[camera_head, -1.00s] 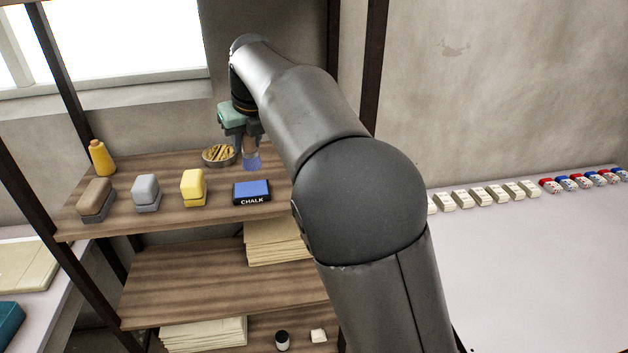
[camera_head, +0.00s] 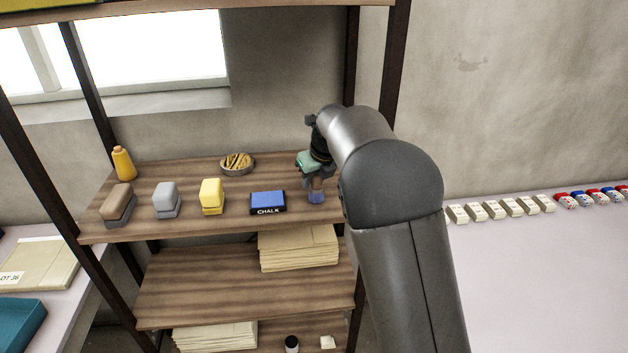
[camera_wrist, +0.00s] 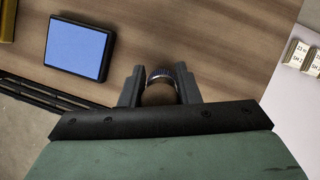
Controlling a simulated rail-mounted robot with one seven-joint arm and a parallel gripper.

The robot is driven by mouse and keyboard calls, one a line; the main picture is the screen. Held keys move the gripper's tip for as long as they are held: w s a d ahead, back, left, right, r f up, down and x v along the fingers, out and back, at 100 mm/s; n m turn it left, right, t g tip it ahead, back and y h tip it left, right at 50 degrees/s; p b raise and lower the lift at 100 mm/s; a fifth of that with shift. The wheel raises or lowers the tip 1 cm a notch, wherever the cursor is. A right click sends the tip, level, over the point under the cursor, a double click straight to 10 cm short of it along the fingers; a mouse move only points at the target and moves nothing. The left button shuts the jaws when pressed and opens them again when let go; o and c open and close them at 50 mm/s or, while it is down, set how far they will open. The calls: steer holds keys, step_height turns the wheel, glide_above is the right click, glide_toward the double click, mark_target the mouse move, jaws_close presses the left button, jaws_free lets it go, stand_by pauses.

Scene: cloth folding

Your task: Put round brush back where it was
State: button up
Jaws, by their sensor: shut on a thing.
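My gripper (camera_head: 316,180) is shut on the round brush (camera_head: 317,197), which hangs bristles-down at the right end of the top wooden shelf (camera_head: 240,222). Its bristles look blue. In the wrist view the brush (camera_wrist: 161,90) sits between the two fingers of my gripper (camera_wrist: 160,92), seen from its handle end over the wood. Whether the bristles touch the shelf, I cannot tell. The blue chalk box (camera_head: 268,201) lies on the shelf to the left of the brush, apart from it; it also shows in the wrist view (camera_wrist: 77,48).
Along the shelf stand a yellow block (camera_head: 212,196), a grey block (camera_head: 166,200), a brown block (camera_head: 118,205), an orange bottle (camera_head: 123,163) and a round dish (camera_head: 237,163). A dark shelf post (camera_head: 392,60) rises behind my arm. Small labelled boxes (camera_head: 500,208) line the table at right.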

steer(key=shift+f, duration=0.55)
steer(key=o, duration=1)
